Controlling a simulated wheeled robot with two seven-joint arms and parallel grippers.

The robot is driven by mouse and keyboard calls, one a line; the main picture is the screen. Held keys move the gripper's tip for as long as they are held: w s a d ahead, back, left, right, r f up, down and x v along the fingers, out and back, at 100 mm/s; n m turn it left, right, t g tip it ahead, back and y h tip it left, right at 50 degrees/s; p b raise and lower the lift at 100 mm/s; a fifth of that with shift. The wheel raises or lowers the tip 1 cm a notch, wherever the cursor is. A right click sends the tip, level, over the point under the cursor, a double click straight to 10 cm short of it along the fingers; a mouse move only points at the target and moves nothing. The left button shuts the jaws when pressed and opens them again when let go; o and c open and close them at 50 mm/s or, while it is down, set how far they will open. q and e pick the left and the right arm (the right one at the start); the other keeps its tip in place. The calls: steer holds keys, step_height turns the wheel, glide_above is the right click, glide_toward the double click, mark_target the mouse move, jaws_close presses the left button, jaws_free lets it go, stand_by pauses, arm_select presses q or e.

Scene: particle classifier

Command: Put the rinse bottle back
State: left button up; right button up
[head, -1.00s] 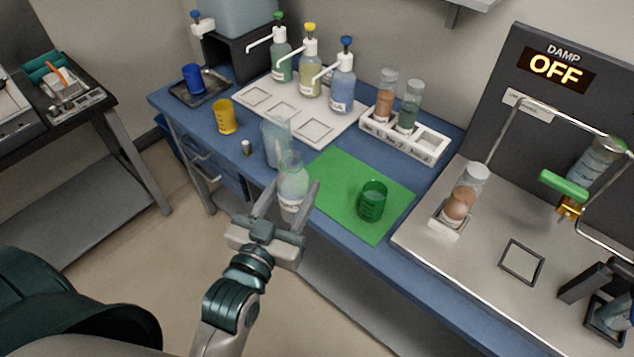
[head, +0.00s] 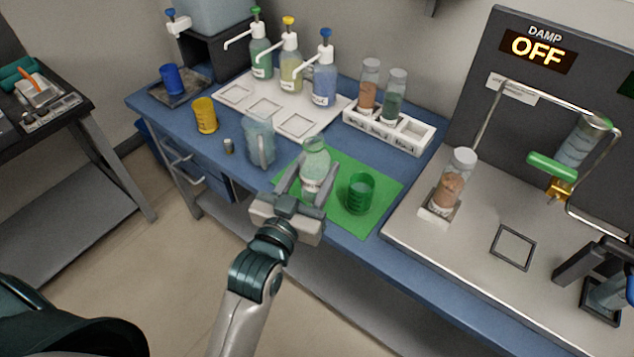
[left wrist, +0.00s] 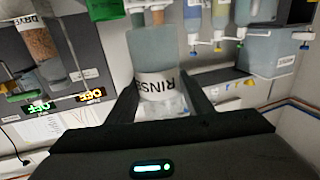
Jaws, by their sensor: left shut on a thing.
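The rinse bottle (head: 313,160) is a clear bottle with pale green liquid and a white label. In the left wrist view the bottle (left wrist: 158,50) shows the word RINSE on its label. My left gripper (head: 304,186) is shut on it and holds it over the left part of the green mat (head: 378,166). In the left wrist view the fingers (left wrist: 160,95) stand on either side of the bottle. Whether its base touches the mat is hidden by the gripper. My right gripper is not in view.
A green beaker (head: 360,193) stands on the mat, right of the bottle. A clear pitcher (head: 260,143) stands to the left. Behind are pump bottles on a white tray (head: 296,125) and a white vial rack (head: 388,131). A steel platform (head: 470,262) lies right.

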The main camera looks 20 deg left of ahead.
arm_select(q)
steer(key=w+d+m+h+b, duration=0.1)
steer(key=w+d+b, duration=0.1)
steer(key=w+d, duration=0.3)
steer(key=shift+w+f+h, duration=0.3)
steer(key=shift+w, duration=0.35)
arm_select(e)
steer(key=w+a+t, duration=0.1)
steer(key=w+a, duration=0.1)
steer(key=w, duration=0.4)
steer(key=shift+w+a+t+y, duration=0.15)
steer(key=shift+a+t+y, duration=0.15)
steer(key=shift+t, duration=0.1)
